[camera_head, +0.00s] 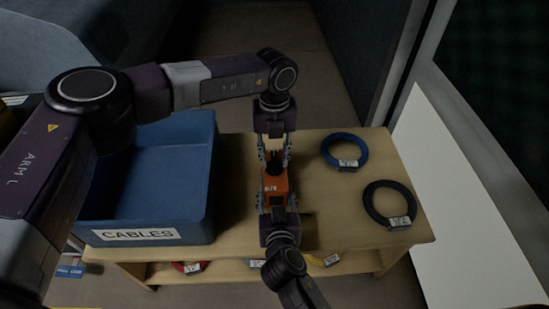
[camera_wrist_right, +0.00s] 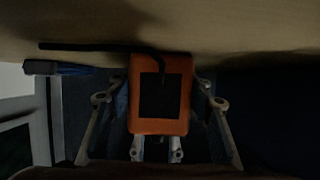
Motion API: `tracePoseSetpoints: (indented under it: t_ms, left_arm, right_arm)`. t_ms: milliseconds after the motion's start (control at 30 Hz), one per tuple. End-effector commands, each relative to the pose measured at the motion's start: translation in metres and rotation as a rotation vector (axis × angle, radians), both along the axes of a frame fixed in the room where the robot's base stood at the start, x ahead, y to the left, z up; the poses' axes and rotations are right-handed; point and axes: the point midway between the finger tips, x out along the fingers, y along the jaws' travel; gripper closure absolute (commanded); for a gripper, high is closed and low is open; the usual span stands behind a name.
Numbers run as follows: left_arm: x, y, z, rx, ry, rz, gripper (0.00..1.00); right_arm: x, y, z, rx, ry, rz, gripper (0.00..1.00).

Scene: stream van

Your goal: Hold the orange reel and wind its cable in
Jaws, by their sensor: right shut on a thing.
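The orange reel (camera_head: 275,184) is a small orange box with a dark top, held over the middle of the wooden table. My right gripper (camera_head: 276,203) comes from the near side and is shut on it. In the right wrist view the reel (camera_wrist_right: 145,120) shows a black square face between the fingers. A thin black cable (camera_wrist_right: 100,47) runs from its top to the left in that view. My left gripper (camera_head: 274,156) comes from the far side, its fingers apart around a dark part at the reel's far end. Whether they grip it is unclear.
A blue crate (camera_head: 209,195) labelled CABLES stands on the table (camera_head: 330,215) at the left. A blue cable coil (camera_head: 329,149) and a black cable coil (camera_head: 374,212) lie at the right. More coils lie on the lower shelf. A white panel (camera_head: 450,190) stands beyond the right edge.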

Motion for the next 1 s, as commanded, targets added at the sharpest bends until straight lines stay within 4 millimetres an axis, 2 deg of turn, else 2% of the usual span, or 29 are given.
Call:
tracePoseSetpoints:
  t_ms: [133, 367, 400, 667, 1000]
  left_arm:
    - [-0.0001, 0.0000, -0.0078, 0.000, 0.000, 0.000, 0.70]
    - [0.0000, 0.0000, -0.0085, -0.001, 0.000, 0.000, 0.70]
    - [0.0000, 0.0000, -0.0085, -0.001, 0.000, 0.000, 0.71]
    - [-0.0001, -0.0001, -0.0082, -0.001, 0.000, 0.000, 1.00]
    - [-0.0001, -0.0001, -0.0081, -0.001, 0.000, -0.017, 1.00]
  right_arm:
    - [0.0008, 0.0004, 0.0018, 0.000, -0.004, 0.001, 0.82]
    - [0.0008, 0.0004, 0.0018, 0.000, -0.004, 0.001, 0.82]
    - [0.0008, 0.0004, 0.0018, 0.000, -0.004, 0.001, 0.82]
    - [0.0008, 0.0004, 0.0018, 0.000, -0.004, 0.001, 0.82]
    - [0.0007, 0.0002, 0.0017, 0.000, -0.003, 0.001, 0.82]
